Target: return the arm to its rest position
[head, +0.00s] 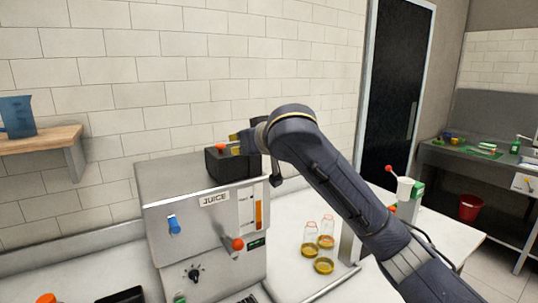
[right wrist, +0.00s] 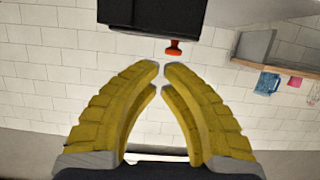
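My right arm (head: 345,190) comes in from the lower right and reaches over the juicer. My right gripper (head: 236,144) is beside the black box on top of the steel juicer (head: 155,190). In the right wrist view the yellow fingers of my right gripper (right wrist: 161,68) meet almost tip to tip with nothing between them. The black box (right wrist: 150,18) and its red knob (right wrist: 174,48) are beyond the tips, and a gap shows before the knob. My left gripper is not in view.
The juicer has a red-knobbed lever (head: 237,244) in front. Small jars (head: 326,232) and yellow lids (head: 324,265) stand on the tray at its right. A blue jug (head: 17,117) is on the wall shelf (head: 40,141).

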